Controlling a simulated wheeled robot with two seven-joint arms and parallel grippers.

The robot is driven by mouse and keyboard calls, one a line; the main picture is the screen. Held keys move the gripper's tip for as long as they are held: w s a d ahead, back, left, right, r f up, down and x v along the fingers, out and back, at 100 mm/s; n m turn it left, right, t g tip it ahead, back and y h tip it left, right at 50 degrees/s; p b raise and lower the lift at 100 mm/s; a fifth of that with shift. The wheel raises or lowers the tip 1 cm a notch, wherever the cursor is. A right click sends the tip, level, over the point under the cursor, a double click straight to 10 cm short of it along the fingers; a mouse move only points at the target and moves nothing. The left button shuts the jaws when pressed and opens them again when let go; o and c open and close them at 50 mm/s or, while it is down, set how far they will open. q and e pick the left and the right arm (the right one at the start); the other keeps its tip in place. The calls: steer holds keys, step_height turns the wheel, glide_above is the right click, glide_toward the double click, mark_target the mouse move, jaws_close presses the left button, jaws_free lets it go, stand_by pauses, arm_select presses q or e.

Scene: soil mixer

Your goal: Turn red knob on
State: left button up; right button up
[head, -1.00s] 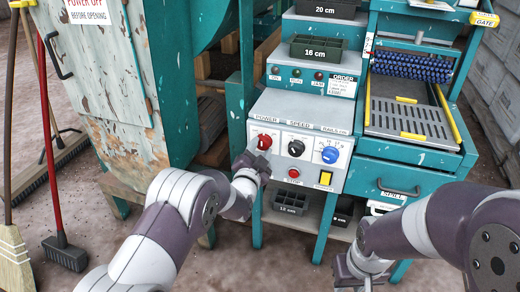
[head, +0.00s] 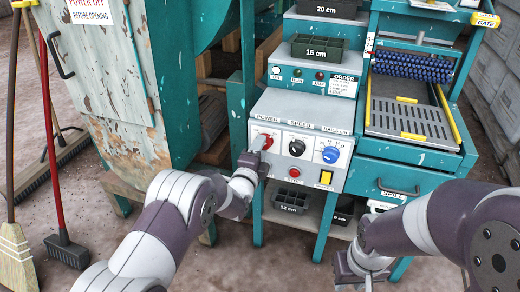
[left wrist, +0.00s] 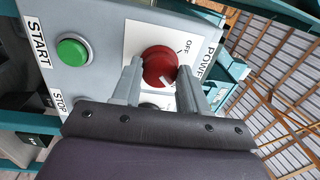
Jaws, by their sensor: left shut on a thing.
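The red knob (head: 268,137) is on the panel under the POWER label, partly covered by my left gripper (head: 260,150) in the head view. In the left wrist view the red knob (left wrist: 160,64) sits between the two grey fingers of my left gripper (left wrist: 159,82), which is shut on its sides. The knob's white pointer mark faces the lower right of that view, turned away from the OFF label (left wrist: 187,46). My right gripper (head: 352,268) hangs low at the right, away from the panel; its finger opening is unclear.
Beside the red knob are a black knob (head: 297,148) and a blue knob (head: 330,154). Below are a red button (head: 294,172) and a yellow switch (head: 326,177). A green START button (left wrist: 73,51) is near the left gripper. A pale lamp (head: 277,70) looks lit above.

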arm_select(q)
steer(key=shift+f+m, duration=0.1)
steer(key=shift+m, duration=0.3)
steer(key=o, duration=1)
steer(key=shift+o, duration=0.2)
steer(key=p+v, duration=0.4)
steer(key=v, duration=0.8)
steer(key=shift+s, duration=0.35)
steer(key=shift+a, duration=0.1)
